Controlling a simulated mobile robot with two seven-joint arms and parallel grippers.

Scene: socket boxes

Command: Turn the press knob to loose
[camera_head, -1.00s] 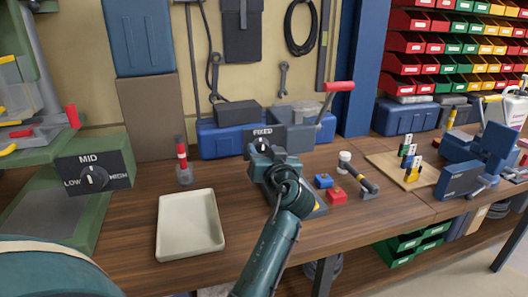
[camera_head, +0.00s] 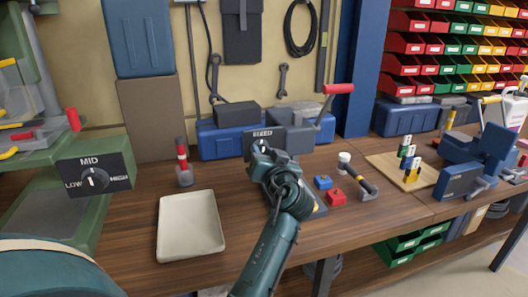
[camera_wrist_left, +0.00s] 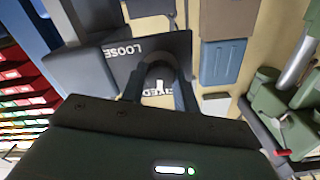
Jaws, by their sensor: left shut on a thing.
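The press (camera_head: 294,139) stands against the back of the bench, with a red-handled lever and a dark label panel (camera_head: 277,136) on its front. My left gripper (camera_head: 261,147) is at this panel and covers most of the knob in the head view. In the left wrist view the panel (camera_wrist_left: 180,45) appears upside down, with LOOSE at upper left and FIXED below, partly hidden by my gripper. My left gripper's fingers (camera_wrist_left: 158,78) are shut on the grey press knob (camera_wrist_left: 157,68). The knob's pointer direction is hard to tell. My right gripper is not in view.
A green machine's knob panel (camera_head: 94,179) marked LOW, MID, HIGH is at left.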

